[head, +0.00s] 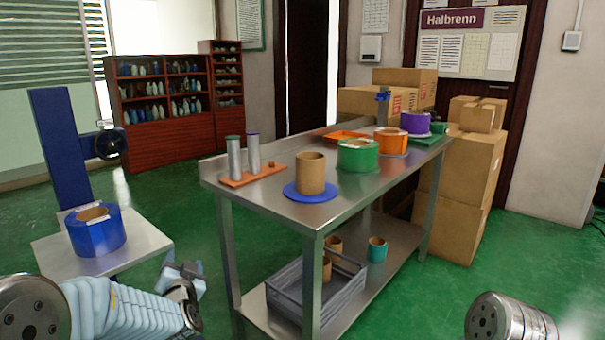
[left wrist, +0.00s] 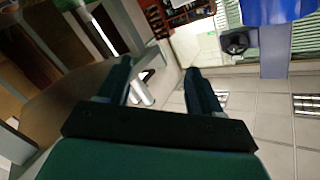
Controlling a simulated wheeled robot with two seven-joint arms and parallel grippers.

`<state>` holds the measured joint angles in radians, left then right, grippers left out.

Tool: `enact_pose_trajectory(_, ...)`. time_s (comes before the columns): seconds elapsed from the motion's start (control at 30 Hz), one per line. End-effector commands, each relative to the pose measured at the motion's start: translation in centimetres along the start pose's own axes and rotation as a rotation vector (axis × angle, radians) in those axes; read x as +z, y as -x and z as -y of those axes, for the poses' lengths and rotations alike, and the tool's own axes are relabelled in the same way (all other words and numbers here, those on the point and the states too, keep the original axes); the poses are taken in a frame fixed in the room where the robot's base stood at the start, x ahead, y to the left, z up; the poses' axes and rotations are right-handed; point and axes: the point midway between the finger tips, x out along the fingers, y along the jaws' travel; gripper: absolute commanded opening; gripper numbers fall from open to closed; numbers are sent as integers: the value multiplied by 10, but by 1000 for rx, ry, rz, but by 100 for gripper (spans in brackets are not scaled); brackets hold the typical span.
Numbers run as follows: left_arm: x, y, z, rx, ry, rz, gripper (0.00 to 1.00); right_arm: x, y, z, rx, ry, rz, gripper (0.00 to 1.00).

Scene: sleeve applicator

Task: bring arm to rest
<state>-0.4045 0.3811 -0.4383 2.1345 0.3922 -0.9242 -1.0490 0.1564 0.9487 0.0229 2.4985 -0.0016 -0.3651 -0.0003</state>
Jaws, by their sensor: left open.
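My left arm (head: 125,308) reaches in low from the left in the head view. Its gripper (head: 184,266) is over the floor, between the grey stand and the steel table, apart from both. In the left wrist view the two fingers of the left gripper (left wrist: 158,76) stand apart with nothing between them. Part of my right arm (head: 510,318) shows at the bottom right of the head view. The right gripper is out of view.
A steel table (head: 265,195) bears a cardboard core (head: 310,172) on a blue disc and several tape rolls. A crate (head: 285,300) sits on its lower shelf. A blue roll (head: 97,232) lies on a grey stand (head: 140,240) at left. Boxes (head: 462,180) stand behind.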

Motion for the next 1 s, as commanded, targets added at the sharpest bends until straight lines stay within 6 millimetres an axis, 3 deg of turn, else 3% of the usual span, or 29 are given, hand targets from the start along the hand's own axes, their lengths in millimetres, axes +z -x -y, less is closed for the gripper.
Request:
enact_pose_trajectory(0.13,74,15,-82,219,83,154,65,0,0,0,0,0,0,60)
enact_pose_trajectory(0.27,151,55,-159,428,202,365,65,0,0,0,0,0,0,60)
enact_pose_trajectory(0.4,226,127,-227,618,349,648,65,0,0,0,0,0,0,60)
enact_pose_trajectory(0.5,266,188,-263,723,454,864,65,0,0,0,0,0,0,60)
enact_pose_trajectory(0.6,290,246,-286,798,541,1059,65,0,0,0,0,0,0,60)
enact_pose_trajectory(0.73,303,299,-301,851,615,1237,65,0,0,0,0,0,0,60)
enact_pose_trajectory(0.83,306,318,-305,867,641,1302,65,0,0,0,0,0,0,60)
enact_pose_trajectory(1.0,306,322,-306,870,649,1320,65,0,0,0,0,0,0,60)
